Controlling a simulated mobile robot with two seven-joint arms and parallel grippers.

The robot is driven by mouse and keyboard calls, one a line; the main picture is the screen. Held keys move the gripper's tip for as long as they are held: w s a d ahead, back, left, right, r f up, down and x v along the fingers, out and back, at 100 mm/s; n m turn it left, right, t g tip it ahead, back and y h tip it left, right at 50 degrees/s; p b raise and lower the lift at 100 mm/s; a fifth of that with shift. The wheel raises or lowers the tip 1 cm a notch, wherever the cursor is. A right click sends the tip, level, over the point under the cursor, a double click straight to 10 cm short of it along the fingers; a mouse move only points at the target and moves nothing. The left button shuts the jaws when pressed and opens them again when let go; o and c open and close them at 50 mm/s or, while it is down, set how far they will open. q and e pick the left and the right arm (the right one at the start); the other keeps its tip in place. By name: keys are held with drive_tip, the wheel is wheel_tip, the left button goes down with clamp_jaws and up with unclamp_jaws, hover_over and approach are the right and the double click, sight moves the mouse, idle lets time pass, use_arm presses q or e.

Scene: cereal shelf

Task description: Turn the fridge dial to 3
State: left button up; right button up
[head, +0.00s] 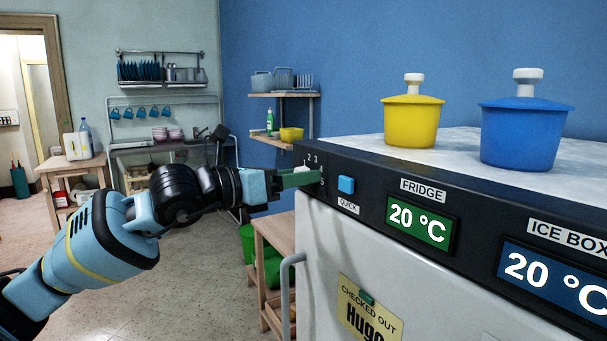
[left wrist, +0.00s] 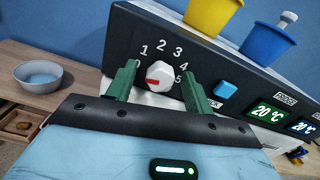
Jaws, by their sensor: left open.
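The fridge dial (left wrist: 159,75) is a white round knob with a red mark, on the dark control panel, with the numbers 1 to 5 around its top and right. The red mark is on the knob's left side, below the 1. My left gripper (head: 301,177) is open, with its green fingers on either side of the dial. In the left wrist view a small gap shows between the dial and each finger, though contact is hard to judge. In the head view the fingers mostly hide the dial. My right gripper is not in view.
A blue QUICK button (head: 346,185) sits just right of the dial. The green FRIDGE display (head: 418,222) and blue ICE BOX display (head: 552,278) both read 20 °C. A yellow pot (head: 411,122) and a blue pot (head: 522,135) stand on the fridge top.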

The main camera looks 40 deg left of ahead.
use_arm(q)
drive_tip(key=shift+s, duration=0.1)
drive_tip(key=shift+s, duration=0.1)
drive_tip(key=shift+c, duration=0.5)
drive_tip(key=c, duration=0.9)
drive_tip(key=shift+m, duration=0.4)
drive_tip(key=m+b, duration=0.2)
drive_tip(key=m, duration=2.1)
